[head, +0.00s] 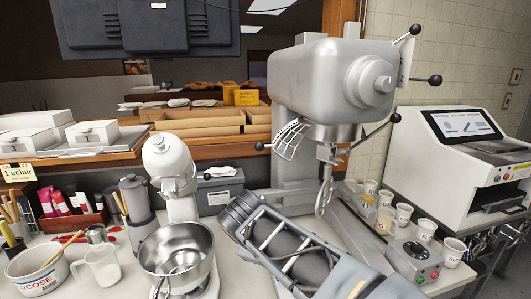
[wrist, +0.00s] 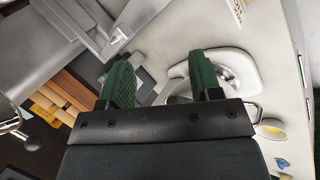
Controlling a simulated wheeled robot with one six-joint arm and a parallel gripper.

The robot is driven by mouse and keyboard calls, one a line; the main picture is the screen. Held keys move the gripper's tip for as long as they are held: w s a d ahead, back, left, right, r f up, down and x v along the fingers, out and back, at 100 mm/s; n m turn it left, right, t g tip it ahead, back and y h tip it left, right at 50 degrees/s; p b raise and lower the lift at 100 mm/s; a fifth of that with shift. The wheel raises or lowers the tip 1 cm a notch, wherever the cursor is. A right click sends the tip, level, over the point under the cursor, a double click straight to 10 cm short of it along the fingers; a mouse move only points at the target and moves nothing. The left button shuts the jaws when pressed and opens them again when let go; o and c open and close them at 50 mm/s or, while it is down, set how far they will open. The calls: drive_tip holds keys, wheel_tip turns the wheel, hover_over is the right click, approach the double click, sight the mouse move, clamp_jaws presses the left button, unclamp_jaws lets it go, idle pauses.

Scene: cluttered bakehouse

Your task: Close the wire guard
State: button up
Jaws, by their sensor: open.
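The wire guard (head: 291,138) is a small curved cage of metal bars on the big grey mixer (head: 325,82). It hangs out at the left below the mixer head, swung to the side, away from the beater (head: 325,190). My arm reaches in from the lower right, below the guard. My gripper (wrist: 162,76) shows in the wrist view with two green-padded fingers spread apart and nothing between them.
A small white mixer (head: 170,165) with a steel bowl (head: 177,252) stands left of my arm. Several paper cups (head: 404,214) and a grey control box (head: 412,258) stand at the right. A white machine (head: 465,155) is farther right. Wooden trays (head: 197,122) lie behind.

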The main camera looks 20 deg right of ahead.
drive_tip(key=w+r+n+t+h+b, duration=0.25)
drive_tip(key=w+r+n+h, duration=0.35)
drive_tip(key=w+r+n, duration=0.3)
drive_tip(key=n+t+h+b, duration=0.1)
drive_tip(key=n+t+h, duration=0.1)
drive_tip(key=n+h, duration=0.25)
approach(257, 147)
drive_tip(key=shift+m+h, duration=0.25)
drive_tip(key=p+x, duration=0.2)
drive_tip(key=x, duration=0.8)
drive_tip(key=shift+w+d+f, duration=0.2)
drive_tip(key=shift+w, duration=0.15)
drive_tip(key=shift+s, duration=0.1)
clamp_jaws()
